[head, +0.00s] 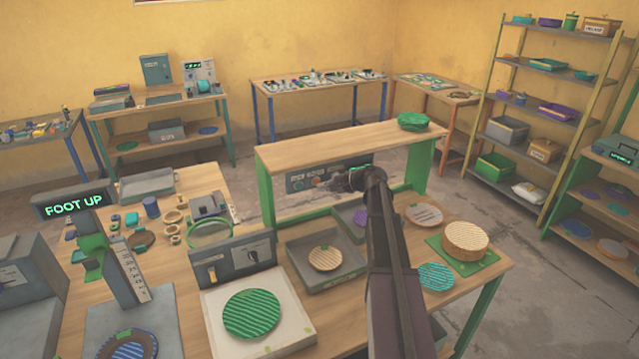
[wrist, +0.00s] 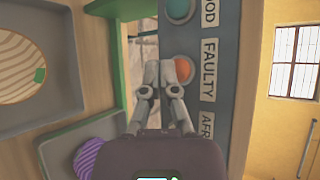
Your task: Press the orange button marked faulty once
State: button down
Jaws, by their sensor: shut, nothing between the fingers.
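In the wrist view the orange button (wrist: 184,68) sits on a grey panel (wrist: 222,110), beside a label reading FAULTY (wrist: 209,70). The panel appears turned on its side here. My gripper (wrist: 159,70) is shut and empty, its tips close to the left of the button and partly overlapping it. I cannot tell whether they touch it. A teal button (wrist: 180,9) lies above it in the picture, by a label ending in OD. In the head view my gripper (head: 343,181) is in front of the same panel (head: 297,183), under a raised wooden shelf, hiding part of the panel.
The raised shelf (head: 340,140) with green legs stands over the panel. A grey tray (head: 292,262) with a striped plate, a green striped plate (head: 251,313) and a stack of round plates (head: 466,238) are on the table. A sign (head: 73,206) reads FOOT UP.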

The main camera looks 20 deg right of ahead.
jog(key=shift+w, duration=0.85)
dwell(1.1)
jog(key=shift+s, duration=0.85)
dwell(0.4)
jog(key=shift+s+d, duration=0.1)
jog(key=shift+s, duration=2.4)
